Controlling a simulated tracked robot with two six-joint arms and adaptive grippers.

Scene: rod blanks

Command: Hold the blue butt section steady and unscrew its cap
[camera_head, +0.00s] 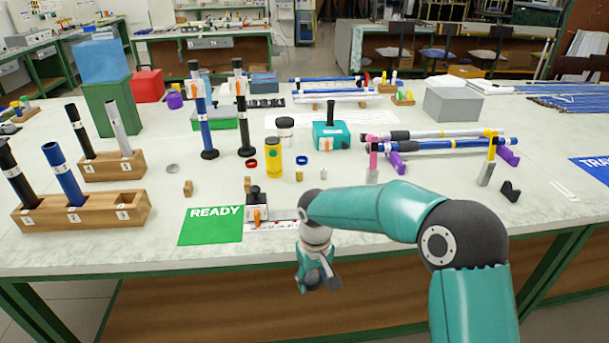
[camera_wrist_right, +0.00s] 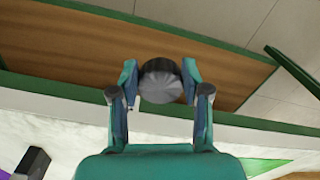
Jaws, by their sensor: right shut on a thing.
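Several blue rod sections are in the head view: a blue tube (camera_head: 64,174) in the front wooden rack, an upright blue section (camera_head: 203,112) farther back, and a blue rod (camera_head: 450,146) lying on purple supports. I cannot tell which is the butt section. My right gripper (camera_head: 318,280) hangs at the table's front edge. In the right wrist view my right gripper (camera_wrist_right: 160,88) is shut on a dark grey, round, ridged cap (camera_wrist_right: 160,80). No rod shows attached to it. In the head view the cap is hard to make out. My left gripper is not in view.
A grey clamp block (camera_head: 257,212) with a black knob and orange lever stands beside the green READY card (camera_head: 210,226). A yellow jar (camera_head: 274,158) and a teal box fixture (camera_head: 331,134) stand behind. A second wooden rack (camera_head: 112,166) is at left. The right front is fairly clear.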

